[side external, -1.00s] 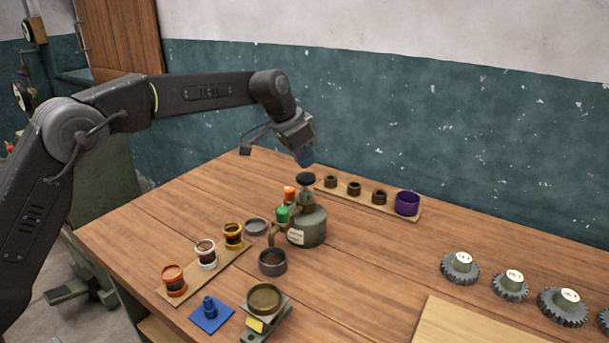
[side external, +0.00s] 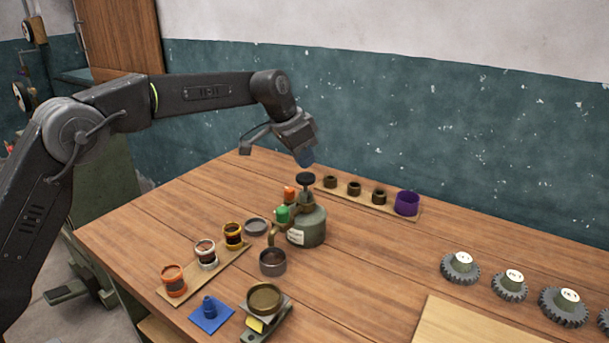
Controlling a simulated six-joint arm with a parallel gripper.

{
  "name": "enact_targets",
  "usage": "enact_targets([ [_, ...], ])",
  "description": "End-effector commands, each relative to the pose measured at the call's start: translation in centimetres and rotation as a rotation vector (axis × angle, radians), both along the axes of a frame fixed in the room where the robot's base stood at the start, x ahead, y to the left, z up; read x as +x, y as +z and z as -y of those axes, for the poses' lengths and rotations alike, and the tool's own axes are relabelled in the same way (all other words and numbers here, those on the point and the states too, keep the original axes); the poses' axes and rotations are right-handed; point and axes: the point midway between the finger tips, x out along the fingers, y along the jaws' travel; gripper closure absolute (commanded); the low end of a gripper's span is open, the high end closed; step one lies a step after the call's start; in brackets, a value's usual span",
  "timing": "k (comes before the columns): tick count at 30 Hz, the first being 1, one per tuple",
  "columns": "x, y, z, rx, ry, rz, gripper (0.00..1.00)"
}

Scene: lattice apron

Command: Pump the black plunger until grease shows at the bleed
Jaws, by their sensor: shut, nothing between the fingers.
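The black plunger (side external: 306,179) is a round knob on a short stem on top of the grey-green grease pot (side external: 308,228), which stands upright on the table. My gripper (side external: 306,160) is shut and empty, pointing down just above the plunger. A small gap seems to show between its tips and the knob, though I cannot be sure they are apart. A green cap (side external: 282,213) and an orange cap (side external: 290,193) sit on the pot's left side. A bent spout (side external: 272,234) reaches out over a dark cup (side external: 272,262). I cannot make out any grease at the bleed.
A board (side external: 245,250) with several banded jars lies left of the pot. A strip with dark rings and a purple cup (side external: 407,203) lies behind right. A blue pad (side external: 211,316) and a brass-coloured dish (side external: 265,299) are in front. Gears (side external: 460,268) stand at right; the table between is clear.

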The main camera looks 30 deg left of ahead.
Motion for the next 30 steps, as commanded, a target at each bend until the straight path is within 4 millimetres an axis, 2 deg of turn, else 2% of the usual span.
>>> enact_targets([
  [8, 0.0, -0.3, 0.0, 0.0, 0.0, -0.001, 1.0],
  [30, 0.0, -2.9, 0.0, 0.0, 0.0, -0.002, 1.0],
])
